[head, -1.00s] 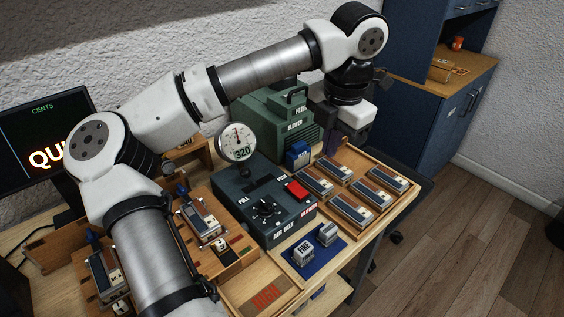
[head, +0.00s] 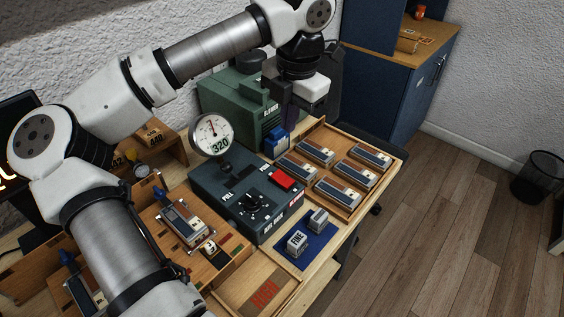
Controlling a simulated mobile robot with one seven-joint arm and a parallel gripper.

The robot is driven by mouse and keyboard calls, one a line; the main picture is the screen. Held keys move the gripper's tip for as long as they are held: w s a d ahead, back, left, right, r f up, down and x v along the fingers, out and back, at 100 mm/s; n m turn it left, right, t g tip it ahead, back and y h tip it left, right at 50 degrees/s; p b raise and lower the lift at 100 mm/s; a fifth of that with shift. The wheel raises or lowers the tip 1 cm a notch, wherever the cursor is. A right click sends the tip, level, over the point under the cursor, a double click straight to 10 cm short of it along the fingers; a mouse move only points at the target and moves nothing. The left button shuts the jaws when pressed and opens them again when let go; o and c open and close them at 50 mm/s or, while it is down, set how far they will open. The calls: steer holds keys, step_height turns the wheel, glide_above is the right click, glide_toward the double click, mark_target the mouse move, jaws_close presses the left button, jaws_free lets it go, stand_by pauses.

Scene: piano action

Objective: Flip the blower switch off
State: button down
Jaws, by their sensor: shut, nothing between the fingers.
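The red blower switch (head: 282,180) is a rocker on the top right of the dark air box (head: 228,205), beside a red label on the box's edge. Which way it is tipped is too small to tell. My gripper (head: 290,122) is shut and empty. It points down above and behind the switch, apart from it, near the blue block (head: 277,141) and the front right of the green blower (head: 232,100). The fingertips are dark and hard to make out.
A round gauge (head: 211,135) reading 320 stands at the air box's back. A wooden tray (head: 392,184) with several reed blocks lies to the right. A blue mat (head: 312,252) with two small blocks lies in front. A black dial (head: 253,204) sits left of the switch.

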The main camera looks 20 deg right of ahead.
mark_target(282, 174)
steer(key=f+p, duration=0.1)
steer(key=f, duration=0.3)
steer(key=w+f+p, duration=0.1)
steer(key=f, duration=0.4)
steer(key=a+f+p, duration=0.1)
steer(key=f+p, duration=0.1)
steer(key=f, duration=0.2)
steer(key=shift+w+f, duration=0.15)
steer(key=shift+w+f+g+b, duration=0.15)
steer(key=shift+f+g+b, duration=0.3)
steer(key=shift+b, duration=0.5)
steer(key=shift+r, duration=0.2)
steer(key=shift+f, duration=0.1)
steer(key=shift+s, duration=0.2)
